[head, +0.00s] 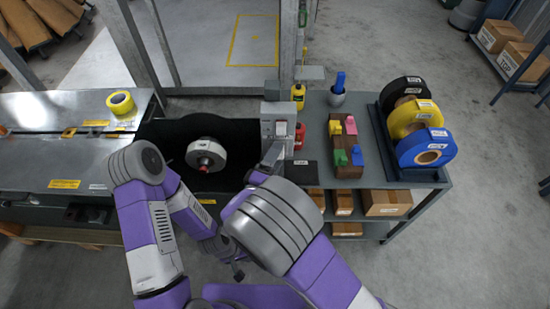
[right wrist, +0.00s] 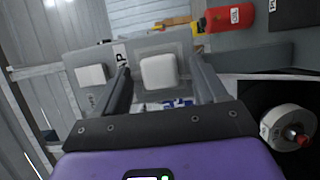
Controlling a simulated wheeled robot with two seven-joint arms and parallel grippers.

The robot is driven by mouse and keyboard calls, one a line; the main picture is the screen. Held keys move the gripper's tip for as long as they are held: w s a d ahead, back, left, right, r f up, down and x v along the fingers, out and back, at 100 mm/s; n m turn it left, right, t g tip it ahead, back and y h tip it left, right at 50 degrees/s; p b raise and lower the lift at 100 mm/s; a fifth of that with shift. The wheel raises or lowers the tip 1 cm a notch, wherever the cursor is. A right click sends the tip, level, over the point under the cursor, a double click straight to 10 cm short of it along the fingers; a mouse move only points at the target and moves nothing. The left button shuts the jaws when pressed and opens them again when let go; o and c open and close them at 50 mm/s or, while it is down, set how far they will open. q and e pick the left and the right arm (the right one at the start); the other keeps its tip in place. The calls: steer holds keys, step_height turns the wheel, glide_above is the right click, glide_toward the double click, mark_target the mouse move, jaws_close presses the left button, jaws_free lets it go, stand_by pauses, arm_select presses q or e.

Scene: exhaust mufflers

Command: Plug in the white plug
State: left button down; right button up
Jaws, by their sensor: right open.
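A white plug-like block (right wrist: 158,71) with rounded corners sits on a grey panel (right wrist: 135,57) in the right wrist view. A second white block (right wrist: 91,74) is on the panel to its left; I cannot tell which is the plug or a cover. The grey panel box (head: 277,112) stands upright at the table's back in the head view. My right gripper (right wrist: 162,88) is open, its fingers either side of the nearer white block; contact cannot be told. In the head view my right gripper (head: 272,153) is partly hidden by my arm. My left gripper is not clearly visible.
A round white-and-grey part with a red tip (head: 206,155) sits in a black recess to the left. A red bottle (head: 299,136) stands right of the panel. A block stand (head: 346,145) and tape rolls (head: 425,147) are farther right. A steel post (head: 288,45) rises behind.

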steer(key=v, duration=0.7)
steer(key=shift+s+p, duration=0.15)
steer(key=shift+p, duration=0.15)
